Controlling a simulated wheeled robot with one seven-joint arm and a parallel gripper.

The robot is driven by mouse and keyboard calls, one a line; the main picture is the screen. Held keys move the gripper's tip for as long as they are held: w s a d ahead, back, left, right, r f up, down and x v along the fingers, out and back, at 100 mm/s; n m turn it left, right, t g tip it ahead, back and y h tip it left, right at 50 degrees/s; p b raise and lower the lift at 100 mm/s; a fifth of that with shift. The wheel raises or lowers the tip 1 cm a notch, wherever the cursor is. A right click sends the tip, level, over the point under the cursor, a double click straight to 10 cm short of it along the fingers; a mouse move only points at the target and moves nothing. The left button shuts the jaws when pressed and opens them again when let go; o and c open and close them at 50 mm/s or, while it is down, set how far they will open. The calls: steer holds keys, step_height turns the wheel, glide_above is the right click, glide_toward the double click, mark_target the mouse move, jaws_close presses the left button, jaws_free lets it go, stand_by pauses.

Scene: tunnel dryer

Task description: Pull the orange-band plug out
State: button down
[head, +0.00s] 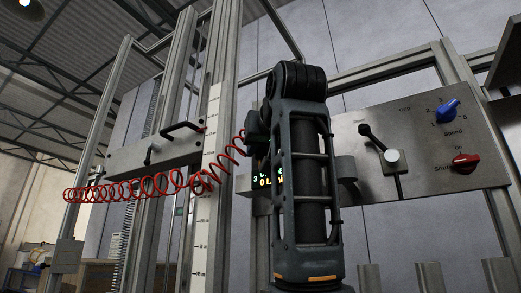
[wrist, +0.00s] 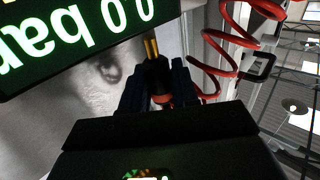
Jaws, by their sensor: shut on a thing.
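The plug sits between the two black fingers. A red coiled hose (wrist: 215,50) comes in from the upper right and ends close by the right finger. In the head view my arm covers most of the gripper and the plug. The red hose (head: 130,188) there runs from the left rail up to the gripper area.
A green lit display (wrist: 75,30) reading bar is close at the upper left of the wrist view. A dark round fitting (wrist: 108,68) shows beside the plug. In the head view a grey panel (head: 430,165) bears a lever (head: 378,142), a blue knob (head: 447,111) and a red knob (head: 465,161).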

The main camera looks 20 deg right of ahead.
steer(key=shift+r, duration=2.2)
